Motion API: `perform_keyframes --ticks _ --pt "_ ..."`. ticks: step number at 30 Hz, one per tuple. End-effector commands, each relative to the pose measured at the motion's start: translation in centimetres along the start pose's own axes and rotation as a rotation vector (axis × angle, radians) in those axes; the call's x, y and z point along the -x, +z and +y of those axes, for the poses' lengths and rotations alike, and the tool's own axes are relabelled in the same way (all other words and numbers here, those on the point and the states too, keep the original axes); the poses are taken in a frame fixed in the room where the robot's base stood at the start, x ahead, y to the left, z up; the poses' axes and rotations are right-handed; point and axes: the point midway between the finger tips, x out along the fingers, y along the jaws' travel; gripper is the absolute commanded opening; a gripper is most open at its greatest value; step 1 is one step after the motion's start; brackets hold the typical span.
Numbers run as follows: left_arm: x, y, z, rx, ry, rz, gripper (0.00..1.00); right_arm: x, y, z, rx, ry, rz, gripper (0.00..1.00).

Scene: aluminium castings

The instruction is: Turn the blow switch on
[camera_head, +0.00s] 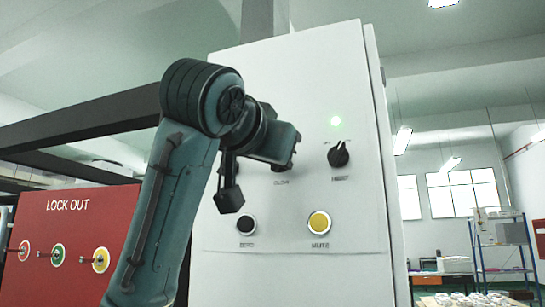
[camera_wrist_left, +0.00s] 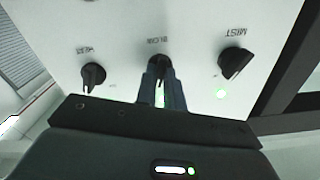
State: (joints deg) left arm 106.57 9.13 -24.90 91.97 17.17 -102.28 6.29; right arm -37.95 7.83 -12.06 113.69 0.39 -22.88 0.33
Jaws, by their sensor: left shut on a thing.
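The white control panel (camera_head: 300,80) fills the middle of the head view. My left gripper (camera_head: 290,160) reaches its face just above the label that reads like BLOW. In the wrist view, which is upside down, my left gripper (camera_wrist_left: 159,75) is shut on the middle black knob, the blow switch (camera_wrist_left: 158,58). The fingers hide most of this knob, so its exact angle is hard to tell. A green glow shows between the fingers. The heat knob (camera_wrist_left: 93,76) and the mist knob (camera_wrist_left: 235,62) stand on either side. My right gripper is not in view.
A black button (camera_head: 246,224) and a yellow button (camera_head: 319,222) sit lower on the panel. A red lock-out board (camera_head: 75,215) stands left.

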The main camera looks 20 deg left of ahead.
Motion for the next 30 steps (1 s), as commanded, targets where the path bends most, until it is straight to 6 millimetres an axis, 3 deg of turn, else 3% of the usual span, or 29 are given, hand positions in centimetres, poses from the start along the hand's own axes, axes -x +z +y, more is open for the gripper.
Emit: perform_keyframes --ticks 12,28,29,30 --pt "0.01 -0.03 0.0 -0.176 0.0 0.001 0.0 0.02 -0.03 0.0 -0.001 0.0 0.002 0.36" --pt "0.02 -0.03 0.01 -0.196 0.0 0.001 0.0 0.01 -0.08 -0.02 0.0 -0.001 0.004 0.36" --pt "0.02 -0.03 0.01 -0.196 0.0 0.001 0.12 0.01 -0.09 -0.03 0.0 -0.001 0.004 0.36" --pt "0.02 -0.03 0.01 -0.196 0.0 0.001 0.16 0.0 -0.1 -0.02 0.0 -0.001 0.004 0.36"
